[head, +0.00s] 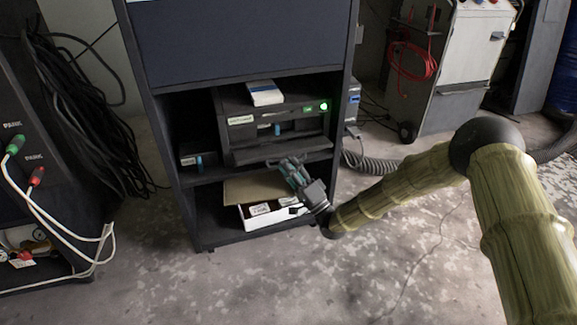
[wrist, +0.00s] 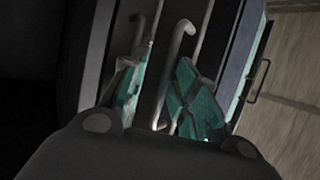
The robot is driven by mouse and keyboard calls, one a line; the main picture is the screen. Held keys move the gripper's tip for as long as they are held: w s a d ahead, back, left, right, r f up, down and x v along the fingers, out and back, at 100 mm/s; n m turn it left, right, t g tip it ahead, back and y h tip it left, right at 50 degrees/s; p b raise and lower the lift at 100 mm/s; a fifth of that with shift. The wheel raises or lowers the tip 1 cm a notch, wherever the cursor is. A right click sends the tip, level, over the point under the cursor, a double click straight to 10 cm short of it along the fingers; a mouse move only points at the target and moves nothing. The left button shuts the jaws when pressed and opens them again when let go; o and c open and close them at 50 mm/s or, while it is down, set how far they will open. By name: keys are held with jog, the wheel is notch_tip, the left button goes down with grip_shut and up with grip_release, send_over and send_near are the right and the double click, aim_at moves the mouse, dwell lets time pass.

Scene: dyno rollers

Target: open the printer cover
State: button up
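The dark printer (head: 270,107) sits on the middle shelf of a cabinet, with a lit green button at its upper right. A dark panel along its lower front (head: 255,154) slants outward; I cannot tell whether this is the cover. My gripper (head: 287,168) is just in front of and below that panel, near its right half. In the wrist view, my gripper's teal-padded fingers (wrist: 160,95) stand apart. A grey bent bar (wrist: 180,42) shows in the gap beyond them. I cannot tell whether the fingers touch it.
A white box (head: 262,215) with a brown flap lies on the bottom shelf below my gripper. A small white-and-blue box (head: 264,93) lies on top of the printer. The cabinet's right side wall (head: 342,110) stands close to my arm. Open floor lies in front.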

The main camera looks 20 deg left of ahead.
jog(key=v, duration=1.1)
jog(key=shift+s+d+f, duration=0.15)
jog(key=shift+d, duration=0.2)
